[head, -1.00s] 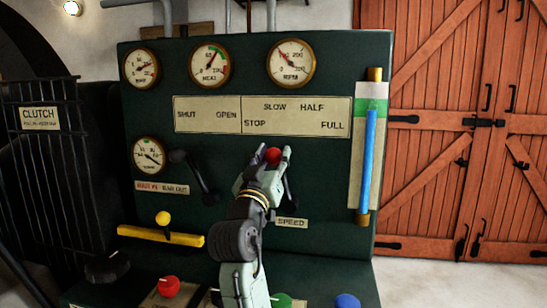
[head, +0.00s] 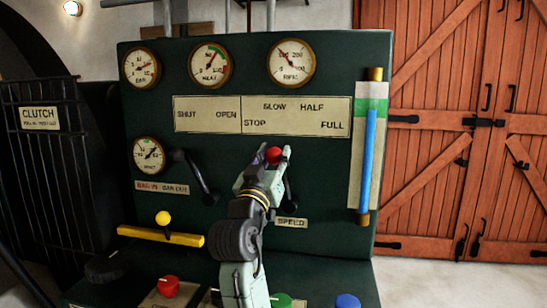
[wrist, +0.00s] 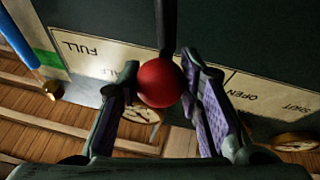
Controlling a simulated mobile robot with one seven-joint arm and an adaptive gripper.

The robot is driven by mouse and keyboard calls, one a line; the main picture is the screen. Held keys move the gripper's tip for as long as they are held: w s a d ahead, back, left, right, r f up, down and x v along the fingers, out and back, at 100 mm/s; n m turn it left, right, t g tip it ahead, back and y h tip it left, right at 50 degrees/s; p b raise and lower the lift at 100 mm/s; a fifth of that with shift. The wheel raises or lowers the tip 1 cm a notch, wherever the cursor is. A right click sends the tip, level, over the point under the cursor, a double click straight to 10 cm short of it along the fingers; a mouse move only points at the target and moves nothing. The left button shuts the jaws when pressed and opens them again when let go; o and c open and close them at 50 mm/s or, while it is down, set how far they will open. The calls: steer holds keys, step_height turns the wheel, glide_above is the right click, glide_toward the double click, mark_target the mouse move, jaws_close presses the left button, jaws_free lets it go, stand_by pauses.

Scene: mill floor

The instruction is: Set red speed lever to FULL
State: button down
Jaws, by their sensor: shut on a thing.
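The red speed lever's round knob (head: 273,155) is in the middle of the dark green panel, below the SLOW/HALF plate. Its dark shaft (head: 291,195) rises from near the SPEED label, leaning slightly left. The knob sits below SLOW, left of HALF and FULL. My gripper (head: 273,152) is shut on the knob, with a finger on each side. In the wrist view the knob (wrist: 160,83) is between the fingers, with the dark shaft (wrist: 166,28) behind it. The FULL mark (head: 332,125) is at the plate's right end. My arm hides part of the lever's base.
A black lever (head: 195,175) stands left of my gripper. A yellow-knobbed lever (head: 163,218) sits lower left. A blue sight tube (head: 368,160) stands at the panel's right edge. Red (head: 168,286) and blue (head: 347,301) knobs line the lower ledge. Several gauges sit above.

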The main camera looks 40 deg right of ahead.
steer(key=shift+s+d+m+g, duration=0.25)
steer(key=shift+s+m+g, duration=0.05)
steer(key=shift+m, duration=0.2)
steer(key=s+d+f+m+g+b, duration=0.1)
steer(key=s+d+m+g, duration=0.4)
steer(key=m, duration=0.7)
steer(key=shift+s+d+f, duration=0.9)
steer(key=shift+s+d, duration=0.25)
steer(key=shift+s, duration=0.6)
steer(key=shift+g, duration=0.4)
steer(key=c, duration=1.2)
jaws_free()
steer(key=shift+o, duration=0.5)
